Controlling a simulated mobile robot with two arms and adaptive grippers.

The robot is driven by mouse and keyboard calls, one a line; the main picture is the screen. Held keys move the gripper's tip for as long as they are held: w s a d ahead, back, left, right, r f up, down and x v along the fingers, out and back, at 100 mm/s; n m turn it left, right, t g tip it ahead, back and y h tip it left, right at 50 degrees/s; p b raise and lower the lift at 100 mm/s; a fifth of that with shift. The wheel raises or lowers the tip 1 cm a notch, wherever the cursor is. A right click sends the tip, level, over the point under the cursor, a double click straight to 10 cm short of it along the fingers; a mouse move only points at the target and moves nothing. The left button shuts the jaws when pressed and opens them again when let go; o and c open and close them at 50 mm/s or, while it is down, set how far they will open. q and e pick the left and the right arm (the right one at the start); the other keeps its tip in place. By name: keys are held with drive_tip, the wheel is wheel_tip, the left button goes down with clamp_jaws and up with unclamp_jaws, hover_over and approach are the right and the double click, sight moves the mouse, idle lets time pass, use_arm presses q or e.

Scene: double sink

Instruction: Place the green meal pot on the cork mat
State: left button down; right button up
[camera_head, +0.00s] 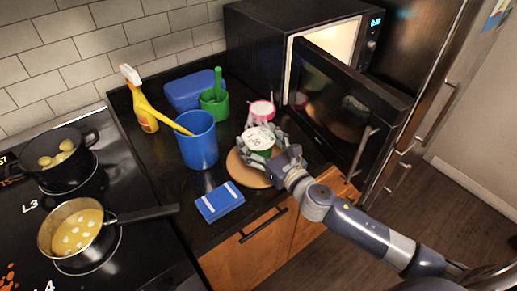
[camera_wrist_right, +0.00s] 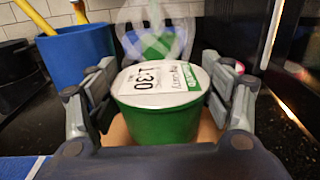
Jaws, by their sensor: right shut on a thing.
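The green meal pot (camera_head: 257,153) has a white lid with a printed label, and it also shows large in the right wrist view (camera_wrist_right: 165,124). My right gripper (camera_head: 262,140) is shut on it, with fingers on both sides of the pot in the wrist view (camera_wrist_right: 160,95). The pot is upright over the round cork mat (camera_head: 243,174), whose edge shows below it in the wrist view (camera_wrist_right: 118,134). I cannot tell whether the pot's base touches the mat. My left gripper is not in view.
The microwave door (camera_head: 350,95) hangs open at right. A pink-and-white pot (camera_head: 262,109), green mug (camera_head: 214,104) and blue bin (camera_head: 197,142) stand behind and left. A blue packet (camera_head: 220,202) lies in front. Pans sit on the hob at left.

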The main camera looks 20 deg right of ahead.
wheel_tip(320, 180, down, 2)
drive_tip(key=shift+s+d+f+b, duration=0.1)
drive_tip(key=shift+f+b, duration=0.15)
drive_tip(key=shift+b, duration=0.1)
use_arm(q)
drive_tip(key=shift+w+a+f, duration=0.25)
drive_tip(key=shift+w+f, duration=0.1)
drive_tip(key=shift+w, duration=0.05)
use_arm(e)
drive_tip(key=shift+f, duration=0.15)
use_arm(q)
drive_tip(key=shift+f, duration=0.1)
use_arm(e)
drive_tip(key=o, duration=1.3)
drive_tip(key=shift+o, duration=0.2)
